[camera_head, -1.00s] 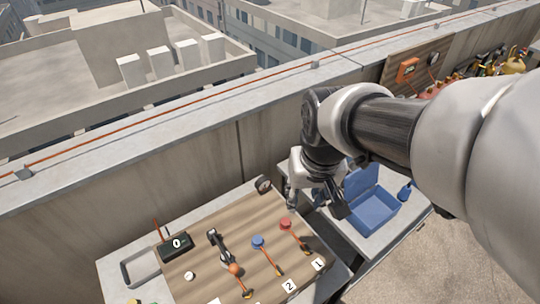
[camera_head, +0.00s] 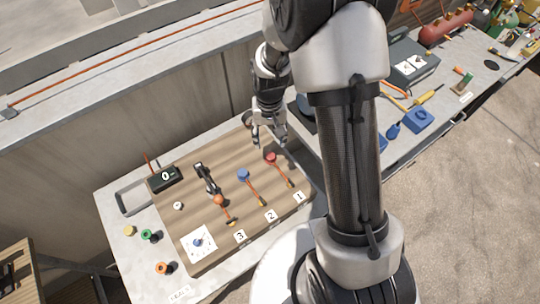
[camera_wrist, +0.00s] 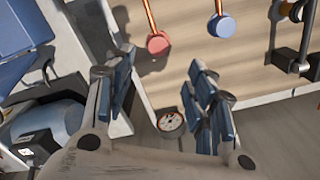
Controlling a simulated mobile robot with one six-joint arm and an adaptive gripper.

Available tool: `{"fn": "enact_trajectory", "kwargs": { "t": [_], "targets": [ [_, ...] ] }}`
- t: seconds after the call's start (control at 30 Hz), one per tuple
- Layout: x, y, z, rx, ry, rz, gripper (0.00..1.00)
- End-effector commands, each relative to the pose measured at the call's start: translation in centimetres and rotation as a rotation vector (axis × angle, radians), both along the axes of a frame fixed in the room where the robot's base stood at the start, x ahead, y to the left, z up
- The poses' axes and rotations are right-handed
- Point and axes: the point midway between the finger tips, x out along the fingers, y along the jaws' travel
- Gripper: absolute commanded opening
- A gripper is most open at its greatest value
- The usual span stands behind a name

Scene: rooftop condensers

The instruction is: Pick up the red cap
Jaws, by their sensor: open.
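The red cap (camera_head: 270,157) is a small round disc at the back end of a thin orange-red strip on the wooden board, in line with label 1. In the wrist view the red cap (camera_wrist: 158,43) shows beyond the gap between my fingers. My gripper (camera_head: 268,138) points down near the back right edge of the board, just behind the cap in the picture. In the wrist view my gripper (camera_wrist: 160,68) has its two fingers spread with nothing between them. The gap from fingertips to cap is hard to judge.
A blue cap (camera_head: 243,174) and an orange ball-like end (camera_head: 218,200) sit left of the red one. A black clamp-like tool (camera_head: 207,178) and a display box (camera_head: 165,179) stand further left. A round gauge (camera_wrist: 170,121) lies near my fingers. A wall runs behind.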

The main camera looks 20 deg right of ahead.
Motion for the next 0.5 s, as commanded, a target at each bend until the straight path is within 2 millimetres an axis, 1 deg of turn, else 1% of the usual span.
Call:
{"fn": "enact_trajectory", "kwargs": {
  "t": [0.03, 0.1, 0.2, 0.5],
  "targets": [
    [-0.1, 0.0, -1.5, 0.000, 0.005, 0.000, 0.50],
    [-0.1, 0.0, -2.8, 0.000, 0.004, 0.000, 0.50],
    [-0.1, 0.0, -4.2, 0.000, 0.003, 0.000, 0.50],
    [-0.1, -0.1, -5.9, 0.000, 0.002, 0.000, 0.50]
  ]
}}
